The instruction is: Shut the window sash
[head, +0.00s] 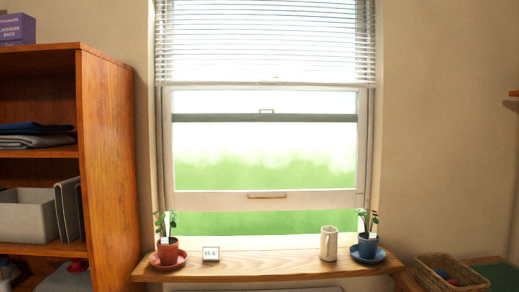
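The window sash (266,200) is a white frame in the middle of the head view. It is raised, with an open gap (265,223) between its bottom rail and the sill. A brass-coloured handle (267,195) sits on the bottom rail. A darker horizontal rail (264,128) with a small latch (266,111) above it crosses the upper part of the window. Neither of my grippers is in view.
The wooden sill (262,265) holds a red potted plant (168,250), a small display (211,254), a cream jug (328,243) and a blue potted plant (368,245). Blinds (265,40) cover the top. A wooden shelf unit (105,170) stands left, a basket (450,270) right.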

